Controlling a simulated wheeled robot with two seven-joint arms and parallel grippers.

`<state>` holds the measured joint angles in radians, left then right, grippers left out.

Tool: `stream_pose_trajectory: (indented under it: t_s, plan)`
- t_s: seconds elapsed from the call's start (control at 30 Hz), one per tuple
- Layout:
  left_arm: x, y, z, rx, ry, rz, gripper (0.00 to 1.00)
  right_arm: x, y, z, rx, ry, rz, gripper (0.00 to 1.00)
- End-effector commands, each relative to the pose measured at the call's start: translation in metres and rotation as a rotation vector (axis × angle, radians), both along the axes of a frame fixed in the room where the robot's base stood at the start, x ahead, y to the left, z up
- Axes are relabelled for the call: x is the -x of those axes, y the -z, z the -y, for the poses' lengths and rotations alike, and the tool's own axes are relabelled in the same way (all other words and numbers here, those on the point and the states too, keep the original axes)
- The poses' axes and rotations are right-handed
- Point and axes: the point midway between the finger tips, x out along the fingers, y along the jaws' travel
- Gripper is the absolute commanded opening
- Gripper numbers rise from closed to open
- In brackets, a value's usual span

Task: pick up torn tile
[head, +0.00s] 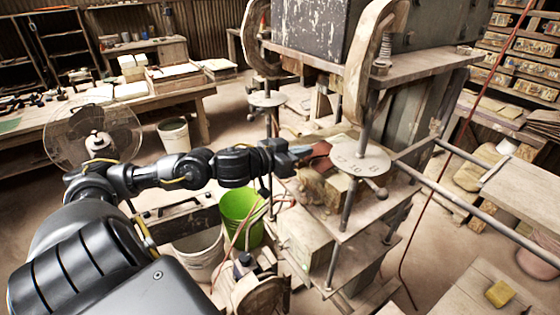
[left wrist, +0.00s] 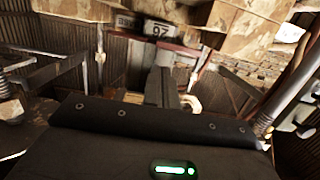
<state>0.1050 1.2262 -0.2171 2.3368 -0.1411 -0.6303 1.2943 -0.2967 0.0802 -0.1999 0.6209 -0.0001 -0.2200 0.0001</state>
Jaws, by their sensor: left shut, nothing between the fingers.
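My left gripper (head: 302,152) reaches from the left to the tile press (head: 345,225) in the head view. Its fingers are shut and empty, beside a reddish piece (head: 320,154) at the press opening. I cannot tell whether that piece is a tile or part of the press, or whether the fingers touch it. In the left wrist view the dark fingers (left wrist: 165,88) point at the press, with a red bar behind them. I cannot make out a torn tile for certain. My right gripper is not in view.
A pale marked disc (head: 358,156) and upright rods stand right of the gripper. A green bucket (head: 240,213) and a white bucket (head: 200,255) stand below the arm. A yellow block (head: 500,293) lies on a board at bottom right. A workbench (head: 60,130) stands at back left.

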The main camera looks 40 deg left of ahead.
Motion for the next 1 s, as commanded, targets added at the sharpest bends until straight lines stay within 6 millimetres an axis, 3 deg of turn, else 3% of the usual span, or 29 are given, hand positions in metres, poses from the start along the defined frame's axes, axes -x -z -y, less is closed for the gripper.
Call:
stream_pose_trajectory:
  t_s: [0.1,0.53,0.6,0.7,1.0]
  plan:
    - [0.018,0.005,-0.001,-0.006,0.008,-0.006,0.00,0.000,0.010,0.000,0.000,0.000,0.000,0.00]
    - [0.045,0.001,-0.008,0.000,0.007,-0.005,0.00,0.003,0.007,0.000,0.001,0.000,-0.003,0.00]
    - [0.051,-0.008,-0.009,0.011,0.007,-0.007,0.00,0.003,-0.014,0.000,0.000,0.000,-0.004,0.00]
    - [0.059,-0.007,-0.011,0.011,0.010,-0.007,0.00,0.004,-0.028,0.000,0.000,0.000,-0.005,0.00]
    - [0.073,-0.003,-0.016,0.003,0.005,-0.001,0.00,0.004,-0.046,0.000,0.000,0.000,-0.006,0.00]
